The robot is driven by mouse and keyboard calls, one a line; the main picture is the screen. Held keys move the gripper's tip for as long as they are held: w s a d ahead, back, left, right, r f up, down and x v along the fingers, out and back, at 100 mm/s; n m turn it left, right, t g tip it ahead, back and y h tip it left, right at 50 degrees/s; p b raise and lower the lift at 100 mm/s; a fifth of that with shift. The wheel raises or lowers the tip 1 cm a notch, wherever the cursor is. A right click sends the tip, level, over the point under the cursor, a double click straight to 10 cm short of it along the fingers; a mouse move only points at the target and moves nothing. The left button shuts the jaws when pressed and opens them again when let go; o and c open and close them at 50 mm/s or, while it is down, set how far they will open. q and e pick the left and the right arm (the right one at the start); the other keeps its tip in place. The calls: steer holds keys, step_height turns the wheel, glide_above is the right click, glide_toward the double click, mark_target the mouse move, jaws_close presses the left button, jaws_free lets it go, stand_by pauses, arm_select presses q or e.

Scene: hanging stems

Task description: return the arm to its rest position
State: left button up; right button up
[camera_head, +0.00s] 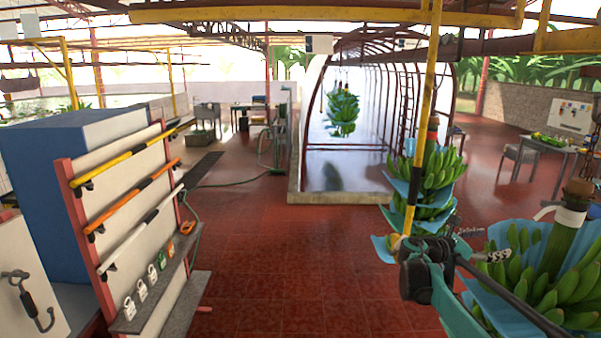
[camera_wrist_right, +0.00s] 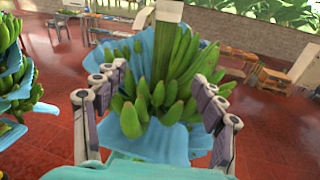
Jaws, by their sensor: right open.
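My right arm comes in at the lower right of the head view. My right gripper (camera_head: 492,256) is beside a green banana bunch (camera_head: 560,262) with blue sheeting. In the right wrist view my right gripper (camera_wrist_right: 163,82) has its jointed fingers spread wide, with nothing held between them. That view shows a banana bunch (camera_wrist_right: 165,95) with blue sheeting beyond and between the fingers; I cannot tell whether they touch it. My left gripper is not in view.
A yellow pole (camera_head: 427,90) runs down close to my right arm; contact is unclear. More bunches hang behind it (camera_head: 437,170). A rack (camera_head: 130,210) with coloured poles stands left, by a blue block (camera_head: 50,170). The red floor (camera_head: 300,260) between is clear.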

arm_select(q)
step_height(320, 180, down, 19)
steer(key=b, duration=1.8)
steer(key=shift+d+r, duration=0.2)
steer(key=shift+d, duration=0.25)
arm_select(e)
steer(key=s+a+f+m+t+y, duration=0.1)
steer(key=s+a+f+m+y, duration=0.7)
steer(key=s+a+f, duration=0.8)
steer(key=s+a+f+m+t+y, duration=0.2)
steer(key=s+a+f+m+y, duration=0.7)
steer(key=s+a+f, duration=0.7)
step_height(320, 180, down, 6)
steer(key=s+m, duration=0.1)
steer(key=m, duration=0.1)
steer(key=shift+a+r+m+t, duration=0.15)
steer(key=shift+a+m+t, duration=0.05)
steer(key=shift+m+t, duration=0.1)
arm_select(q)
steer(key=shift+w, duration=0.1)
